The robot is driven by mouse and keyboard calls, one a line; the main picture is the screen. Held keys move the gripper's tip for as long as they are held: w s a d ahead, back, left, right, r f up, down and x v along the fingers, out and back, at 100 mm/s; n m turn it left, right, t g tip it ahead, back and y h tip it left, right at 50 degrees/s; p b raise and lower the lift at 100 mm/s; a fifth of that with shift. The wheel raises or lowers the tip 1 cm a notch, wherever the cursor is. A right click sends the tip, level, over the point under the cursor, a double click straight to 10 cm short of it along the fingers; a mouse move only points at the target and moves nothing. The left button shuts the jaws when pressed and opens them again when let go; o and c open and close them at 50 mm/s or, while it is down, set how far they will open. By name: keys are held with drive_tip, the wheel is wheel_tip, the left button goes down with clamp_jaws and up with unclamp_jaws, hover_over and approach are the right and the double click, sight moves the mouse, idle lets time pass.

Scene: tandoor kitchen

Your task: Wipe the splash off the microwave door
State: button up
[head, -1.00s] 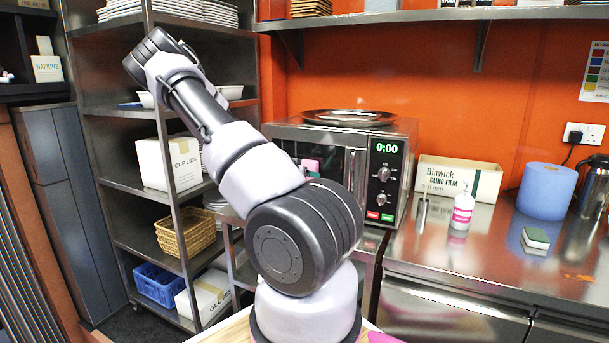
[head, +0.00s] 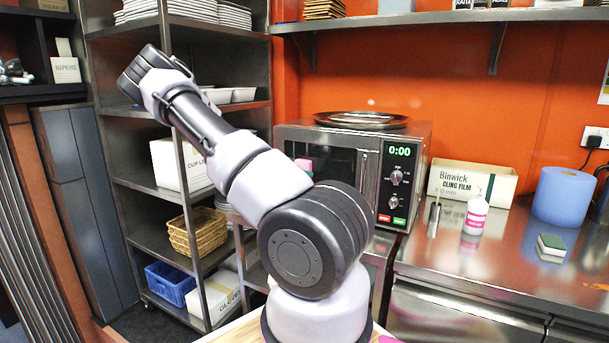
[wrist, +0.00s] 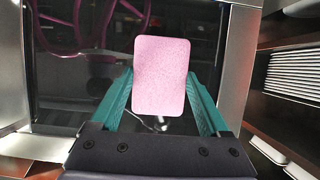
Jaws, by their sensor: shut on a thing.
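The microwave (head: 411,181) stands on the steel counter with its dark door (head: 338,166) shut and 0:00 on its display. My gripper (wrist: 160,88) has teal fingers shut on a pink sponge (wrist: 160,72), held in front of the dark door glass, which also fills the wrist view (wrist: 60,85). I cannot tell whether the sponge touches the glass. In the head view the sponge (head: 304,164) shows as a small pink patch, mostly behind my arm. Magenta looping lines (wrist: 62,42) show on the glass; I cannot tell whether they are the splash or a reflection.
A steel tray (head: 360,120) lies on the microwave. To its right are a cling film box (head: 465,183), a spray bottle (head: 475,214), a blue paper roll (head: 562,196) and a green-topped sponge (head: 551,246). A metal shelf rack (head: 135,185) stands close on the left.

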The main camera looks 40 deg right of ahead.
drive_tip(key=shift+w+a, duration=0.1)
drive_tip(key=shift+w, duration=0.25)
drive_tip(key=s+a, duration=0.2)
drive_tip(key=a, duration=0.3)
drive_tip(key=shift+s+a, duration=0.25)
idle(0.3)
drive_tip(key=shift+s+a, duration=0.3)
drive_tip(key=shift+a, duration=0.4)
drive_tip(key=shift+s+a, duration=0.25)
drive_tip(key=shift+a, duration=0.4)
